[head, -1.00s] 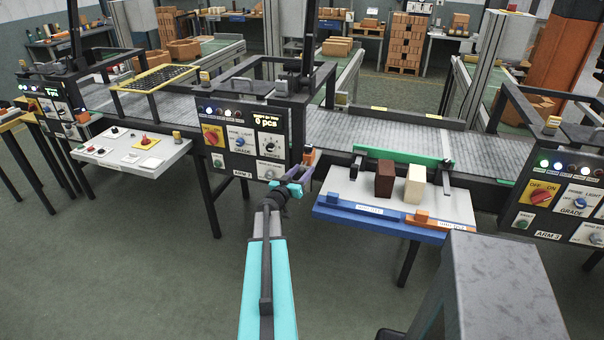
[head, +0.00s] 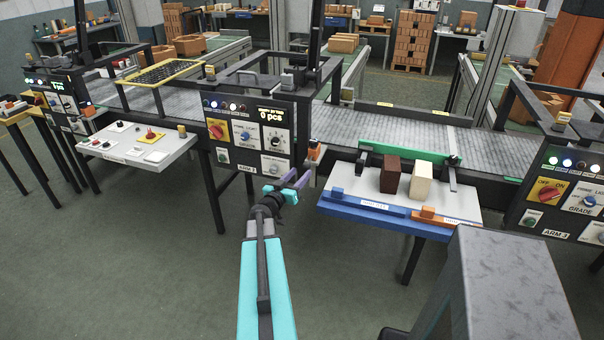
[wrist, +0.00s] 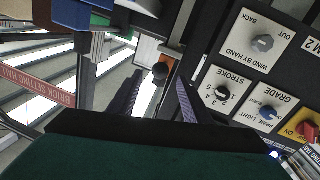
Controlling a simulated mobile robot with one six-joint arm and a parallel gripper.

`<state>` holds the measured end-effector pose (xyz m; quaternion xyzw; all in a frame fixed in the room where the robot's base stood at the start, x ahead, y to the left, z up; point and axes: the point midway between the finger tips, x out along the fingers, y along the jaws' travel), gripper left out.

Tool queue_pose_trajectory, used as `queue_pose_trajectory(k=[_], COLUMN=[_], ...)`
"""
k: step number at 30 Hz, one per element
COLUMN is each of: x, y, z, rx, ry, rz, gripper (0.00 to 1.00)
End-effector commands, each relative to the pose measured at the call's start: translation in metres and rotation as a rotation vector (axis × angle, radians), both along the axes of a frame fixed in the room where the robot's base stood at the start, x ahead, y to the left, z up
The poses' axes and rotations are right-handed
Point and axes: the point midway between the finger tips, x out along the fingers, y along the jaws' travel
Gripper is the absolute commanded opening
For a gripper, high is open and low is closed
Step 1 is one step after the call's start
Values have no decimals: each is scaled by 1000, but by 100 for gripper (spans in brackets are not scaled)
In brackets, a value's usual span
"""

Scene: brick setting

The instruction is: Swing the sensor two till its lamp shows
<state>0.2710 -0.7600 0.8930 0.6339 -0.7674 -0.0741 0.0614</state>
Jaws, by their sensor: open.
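My gripper (head: 288,184) is open beside the lower right of the ARM 2 panel (head: 248,134). A small orange block (head: 314,152), likely sensor two, sits on the conveyor's near side just right of that panel, beyond my fingers. In the wrist view a black ball knob (wrist: 160,71) shows between the two purple fingers, with an orange part behind it. The fingers look apart from the knob, though depth is hard to judge. I cannot make out a lit lamp on the sensor.
The blue-edged tray table (head: 348,202) with a dark brick (head: 390,175) and a cream brick (head: 421,181) stands right of my gripper. The conveyor (head: 350,128) runs behind. A white control table (head: 135,143) is left. Open floor lies in front.

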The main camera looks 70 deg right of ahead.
Motion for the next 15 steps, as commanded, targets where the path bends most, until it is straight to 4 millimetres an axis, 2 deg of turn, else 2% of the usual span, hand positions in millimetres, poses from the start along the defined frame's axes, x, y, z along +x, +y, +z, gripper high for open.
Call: queue_pose_trajectory(k=[1, 15], x=[1, 10], y=[8, 57], z=[-1, -1], rx=[0, 1], ry=[0, 0], rz=[2, 2], gripper=[44, 44])
